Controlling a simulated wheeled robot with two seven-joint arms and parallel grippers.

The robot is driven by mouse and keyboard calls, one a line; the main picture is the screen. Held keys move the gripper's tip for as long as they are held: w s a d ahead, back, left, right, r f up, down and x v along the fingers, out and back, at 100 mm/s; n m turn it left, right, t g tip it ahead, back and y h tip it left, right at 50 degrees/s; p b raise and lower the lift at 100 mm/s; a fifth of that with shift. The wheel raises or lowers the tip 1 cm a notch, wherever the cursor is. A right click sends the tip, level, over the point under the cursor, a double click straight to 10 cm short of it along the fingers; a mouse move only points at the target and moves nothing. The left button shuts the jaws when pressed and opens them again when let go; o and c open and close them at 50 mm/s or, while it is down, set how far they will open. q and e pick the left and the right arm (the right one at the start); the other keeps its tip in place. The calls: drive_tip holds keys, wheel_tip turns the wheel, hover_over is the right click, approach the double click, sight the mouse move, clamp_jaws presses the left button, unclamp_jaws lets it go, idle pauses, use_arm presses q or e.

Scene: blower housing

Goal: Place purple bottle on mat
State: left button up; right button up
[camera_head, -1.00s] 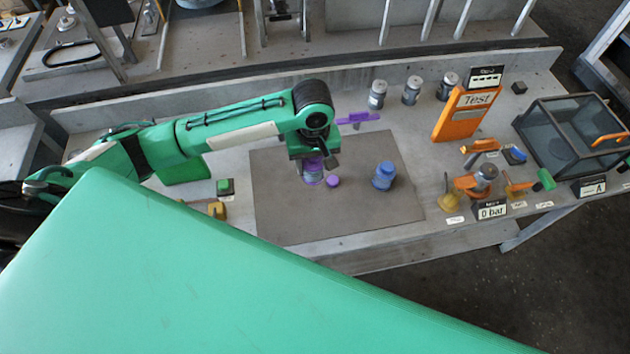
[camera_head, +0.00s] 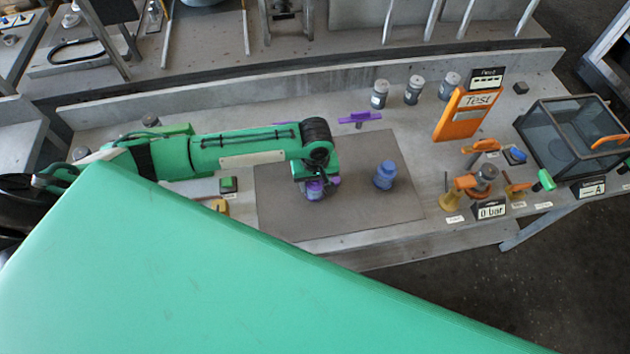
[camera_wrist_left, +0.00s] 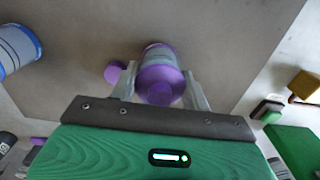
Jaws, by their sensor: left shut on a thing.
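The purple bottle (camera_head: 314,190) is upright over the grey-brown mat (camera_head: 290,220), and I cannot tell whether its base touches the mat. My left gripper (camera_head: 318,184) is shut on it from above. In the left wrist view the bottle (camera_wrist_left: 160,80) sits between the two fingers, its purple top facing the camera. A small round purple piece (camera_wrist_left: 115,73) lies on the mat beside the bottle. A blue bottle (camera_head: 385,175) stands on the mat to the right. My right gripper is not in view.
Grey jars (camera_head: 412,91) stand behind the mat, with a purple valve handle (camera_head: 360,117) near its back edge. An orange test panel (camera_head: 465,112), an orange valve fitting (camera_head: 472,185) and a glass box (camera_head: 570,135) are to the right. The mat's front is clear.

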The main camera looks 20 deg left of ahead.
use_arm(q)
drive_tip(key=o, duration=1.1)
drive_tip(key=shift+f, duration=0.1)
drive_tip(key=shift+o, duration=0.2)
wheel_tip(320, 180, up, 11)
drive_tip(key=shift+r+b, duration=0.15)
drive_tip(key=shift+b, duration=0.9)
drive_tip(key=shift+r, duration=0.5)
